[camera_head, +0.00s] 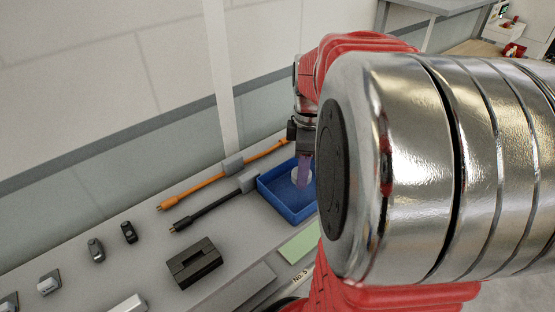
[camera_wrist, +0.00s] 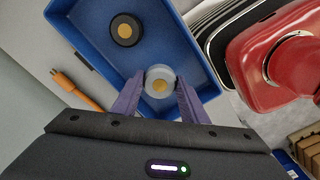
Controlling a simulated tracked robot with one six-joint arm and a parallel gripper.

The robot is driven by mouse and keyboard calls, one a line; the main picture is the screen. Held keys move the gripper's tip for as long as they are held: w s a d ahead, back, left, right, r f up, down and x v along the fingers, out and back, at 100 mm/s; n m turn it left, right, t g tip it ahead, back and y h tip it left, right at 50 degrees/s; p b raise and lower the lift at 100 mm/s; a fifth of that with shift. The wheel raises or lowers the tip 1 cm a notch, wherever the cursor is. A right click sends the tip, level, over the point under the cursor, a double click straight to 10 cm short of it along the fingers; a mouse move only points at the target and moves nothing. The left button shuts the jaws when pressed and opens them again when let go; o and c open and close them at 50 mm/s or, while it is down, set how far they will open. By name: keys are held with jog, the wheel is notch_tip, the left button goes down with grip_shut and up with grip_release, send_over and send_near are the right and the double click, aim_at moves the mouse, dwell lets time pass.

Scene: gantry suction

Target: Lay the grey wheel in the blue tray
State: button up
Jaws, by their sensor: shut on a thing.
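The blue tray (camera_head: 268,200) stands on the bench in the head view; it fills much of the upper wrist view (camera_wrist: 88,58). My gripper (camera_wrist: 160,86) is shut on the grey wheel (camera_wrist: 151,75), a pale round piece with an orange centre. The purple fingers press it from both sides, over the tray's open inside. I cannot tell whether the wheel touches the tray floor. A black wheel (camera_wrist: 125,29) with an orange centre lies in the tray. In the head view my gripper (camera_head: 303,182) shows at the tray, and my arm hides the tray's right part.
An orange-handled cable (camera_head: 195,188) and a black one (camera_head: 205,212) lie left of the tray. A black slotted block (camera_head: 194,262) and small dark parts (camera_head: 129,232) lie farther left. A green pad (camera_head: 300,243) lies in front. The wall runs close behind.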

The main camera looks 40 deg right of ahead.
jog(key=shift+f, duration=0.1)
jog(key=shift+f, duration=1.8)
jog(key=o, duration=1.2)
jog(key=shift+f, duration=0.1)
notch_tip(320, 180, up, 12)
jog(key=shift+s+d+r, duration=0.1)
